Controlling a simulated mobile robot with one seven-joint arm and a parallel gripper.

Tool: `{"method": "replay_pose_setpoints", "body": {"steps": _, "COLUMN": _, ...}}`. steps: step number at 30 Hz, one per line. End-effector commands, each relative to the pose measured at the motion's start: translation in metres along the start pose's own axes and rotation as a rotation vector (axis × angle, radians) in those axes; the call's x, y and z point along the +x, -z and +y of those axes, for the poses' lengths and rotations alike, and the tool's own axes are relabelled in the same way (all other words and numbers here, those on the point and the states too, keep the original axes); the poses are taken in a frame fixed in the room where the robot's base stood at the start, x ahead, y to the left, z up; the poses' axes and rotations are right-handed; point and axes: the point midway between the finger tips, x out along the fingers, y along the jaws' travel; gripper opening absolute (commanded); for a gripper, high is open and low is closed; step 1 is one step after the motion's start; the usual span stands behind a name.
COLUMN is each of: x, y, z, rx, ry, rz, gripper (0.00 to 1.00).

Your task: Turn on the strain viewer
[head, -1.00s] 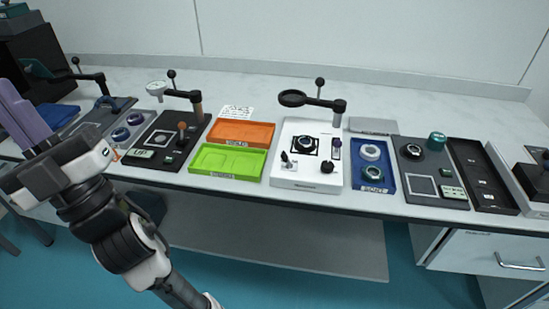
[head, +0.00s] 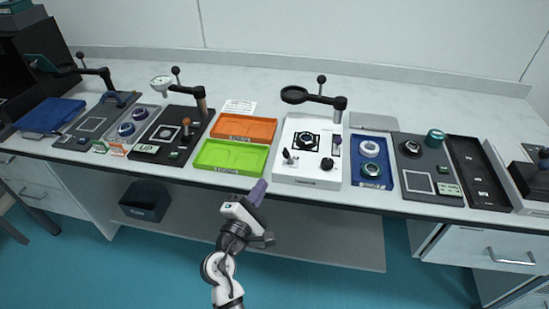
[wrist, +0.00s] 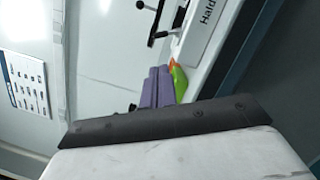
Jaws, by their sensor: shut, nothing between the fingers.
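No label that reads as a strain viewer is legible, so I cannot tell for sure which device it is. A white station (head: 297,178) in the middle carries a lens on an arm (head: 312,98), a round stage (head: 305,142) and a black knob (head: 327,164). A dark panel (head: 408,165) to the right has a pale square and a knob. My gripper (head: 257,192), with purple fingers, is shut and empty in front of the green tray. Its fingers also show in the wrist view (wrist: 157,88).
The green tray (head: 209,162) and orange tray (head: 226,133) lie left of the white station. A blue tray (head: 355,167) with rings and a black tray (head: 487,197) stand to the right. A far-left station (head: 70,143) sits beside a blue book. The bench's back strip is clear.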

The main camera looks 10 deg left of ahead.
Motion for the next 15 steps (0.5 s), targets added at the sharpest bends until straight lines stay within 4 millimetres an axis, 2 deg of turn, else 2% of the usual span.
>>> {"method": "replay_pose_setpoints", "body": {"steps": 9, "x": 0.003, "y": 0.0, "z": 0.002, "rx": 0.004, "ry": -0.002, "rz": 0.001, "gripper": 0.0}}
{"method": "replay_pose_setpoints", "body": {"steps": 15, "x": 0.028, "y": -0.002, "z": 0.005, "rx": 0.006, "ry": -0.003, "rz": 0.0, "gripper": 0.0}}
